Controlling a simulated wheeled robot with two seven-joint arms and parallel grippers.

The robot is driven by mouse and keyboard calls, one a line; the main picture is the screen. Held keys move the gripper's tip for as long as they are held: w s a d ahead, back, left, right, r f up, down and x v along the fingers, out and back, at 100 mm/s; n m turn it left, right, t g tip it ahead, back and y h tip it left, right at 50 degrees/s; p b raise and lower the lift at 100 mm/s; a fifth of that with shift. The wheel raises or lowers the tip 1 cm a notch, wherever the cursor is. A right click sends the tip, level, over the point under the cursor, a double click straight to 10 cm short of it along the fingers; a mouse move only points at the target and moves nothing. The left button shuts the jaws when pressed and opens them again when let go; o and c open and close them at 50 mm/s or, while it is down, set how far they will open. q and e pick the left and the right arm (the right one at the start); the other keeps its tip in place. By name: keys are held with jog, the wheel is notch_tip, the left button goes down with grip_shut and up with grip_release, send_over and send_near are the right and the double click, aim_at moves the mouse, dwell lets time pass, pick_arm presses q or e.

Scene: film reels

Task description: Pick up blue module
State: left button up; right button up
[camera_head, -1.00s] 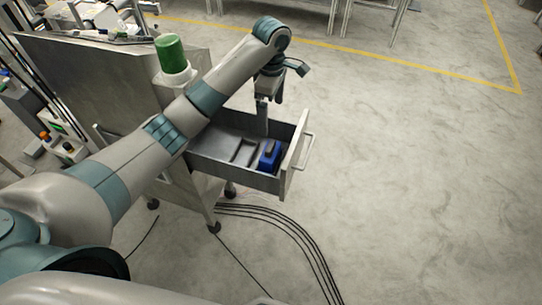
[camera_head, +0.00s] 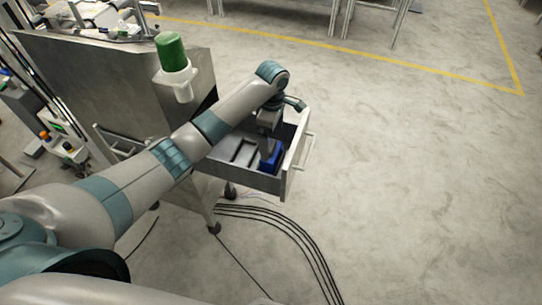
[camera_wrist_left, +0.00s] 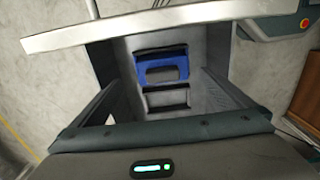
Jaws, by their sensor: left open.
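The blue module (camera_head: 273,158) lies in the open drawer (camera_head: 254,182), close to the drawer's front panel. In the head view my left gripper (camera_head: 268,157) reaches down over it and hides part of it. In the left wrist view the blue module (camera_wrist_left: 161,64) shows with a dark grey raised middle, ahead of and between the two open fingers of my left gripper (camera_wrist_left: 150,98). The fingers appear apart from it. An empty grey recess (camera_wrist_left: 167,98) lies beside the module. My right gripper is not in view.
The drawer's front panel (camera_head: 297,155) and its handle (camera_head: 309,150) stand at the right. The metal cabinet (camera_head: 100,85) carries a green cylinder (camera_head: 170,52) in a white holder. Black cables (camera_head: 290,230) lie on the floor. Open floor extends to the right.

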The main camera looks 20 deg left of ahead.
aim_at(271, 145)
pick_arm(q)
jog(key=shift+f, duration=0.1)
jog(key=shift+s+f, duration=0.1)
jog(key=shift+f, duration=0.15)
jog(key=shift+s+a+f+p, duration=0.15)
jog(key=shift+f+p, duration=0.25)
jog(key=shift+f, duration=1.85)
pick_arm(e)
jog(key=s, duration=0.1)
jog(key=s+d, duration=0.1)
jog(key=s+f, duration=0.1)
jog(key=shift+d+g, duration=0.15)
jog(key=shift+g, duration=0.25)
pick_arm(q)
jog(key=shift+c, duration=0.3)
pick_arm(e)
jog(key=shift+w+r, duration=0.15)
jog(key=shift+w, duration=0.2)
pick_arm(q)
jog(key=c, duration=1.3)
jog(key=shift+r, duration=0.1)
